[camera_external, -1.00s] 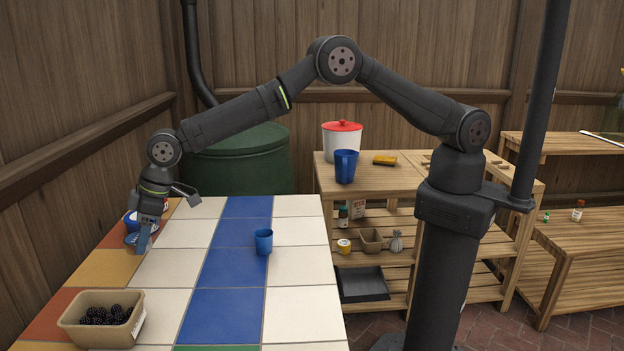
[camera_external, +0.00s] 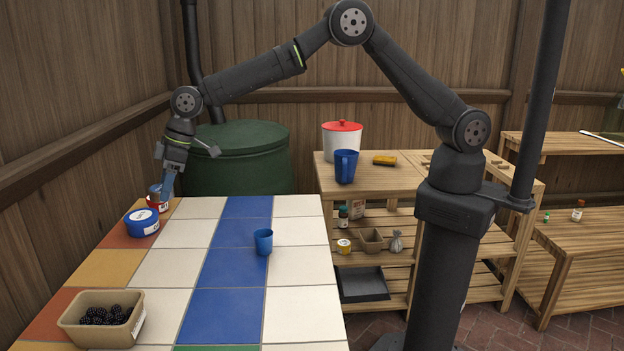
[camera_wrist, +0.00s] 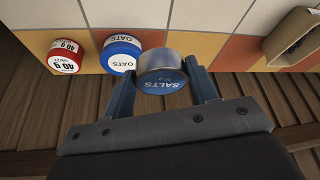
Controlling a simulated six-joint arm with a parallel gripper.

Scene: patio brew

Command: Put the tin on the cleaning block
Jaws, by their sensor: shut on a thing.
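My gripper (camera_external: 164,191) is shut on a tin at the far left of the tiled table. In the wrist view the tin (camera_wrist: 163,80) sits between the two fingers, with a dark blue face lettered "SALTS" and a metal side. In the external view the tin (camera_external: 154,190) is small and partly covered by the fingers; it appears raised above the table. A yellow block with a dark part, which looks like the cleaning block (camera_external: 384,160), lies on the wooden bench at the back, right of the blue jug.
A blue-and-white oats tin (camera_external: 142,222) and a red tin (camera_external: 158,206) stand near my gripper. A box of blackberries (camera_external: 102,318) and a blue cup (camera_external: 263,241) are on the table. A blue jug (camera_external: 345,166) and red-lidded pot (camera_external: 342,141) stand beside the block.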

